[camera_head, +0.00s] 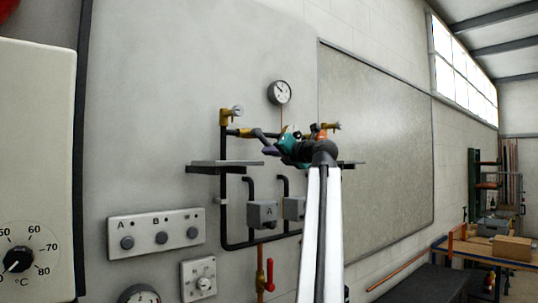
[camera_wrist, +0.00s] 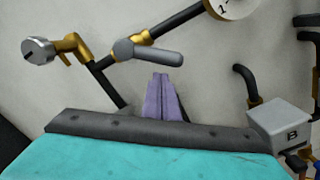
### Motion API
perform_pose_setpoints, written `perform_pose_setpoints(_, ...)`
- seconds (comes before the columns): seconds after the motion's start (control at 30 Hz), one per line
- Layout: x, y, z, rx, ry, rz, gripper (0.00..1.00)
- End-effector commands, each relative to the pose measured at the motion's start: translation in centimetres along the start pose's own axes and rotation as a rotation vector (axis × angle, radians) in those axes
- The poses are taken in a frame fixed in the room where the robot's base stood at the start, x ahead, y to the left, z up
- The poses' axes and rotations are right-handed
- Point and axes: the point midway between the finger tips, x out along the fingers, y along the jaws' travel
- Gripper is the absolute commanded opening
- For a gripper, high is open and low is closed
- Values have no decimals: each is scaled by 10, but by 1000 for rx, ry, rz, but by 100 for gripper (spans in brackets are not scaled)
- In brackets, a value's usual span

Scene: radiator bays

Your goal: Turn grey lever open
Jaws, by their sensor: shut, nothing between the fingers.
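The grey lever (camera_wrist: 155,54) has a rounded grip and a round hub on a brass valve fitting in the pipe. In the wrist view it points right and slightly down, at an angle to the pipe behind it. In the head view the lever (camera_head: 262,137) shows just left of my gripper (camera_head: 270,151). My purple fingers are together and empty; in the wrist view my gripper (camera_wrist: 167,77) has its tips just below the lever's grip. I cannot tell whether they touch it.
A round tap (camera_wrist: 38,50) on a brass elbow is left of the lever. A pressure gauge (camera_head: 279,92) hangs above. A grey box marked B (camera_wrist: 280,120) is at lower right. A red handle (camera_head: 270,275) is lower down.

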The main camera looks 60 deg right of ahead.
Motion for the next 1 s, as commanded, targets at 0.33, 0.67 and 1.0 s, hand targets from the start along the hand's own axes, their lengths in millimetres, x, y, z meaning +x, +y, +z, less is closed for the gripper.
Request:
perform_pose_setpoints(0.33, 3, 0, 12, 0, 0, 0, 0)
perform_pose_setpoints(0.67, 3, 1, 12, 0, -1, 1, 0)
perform_pose_setpoints(1.0, 3, 1, 12, 0, 0, 1, 0)
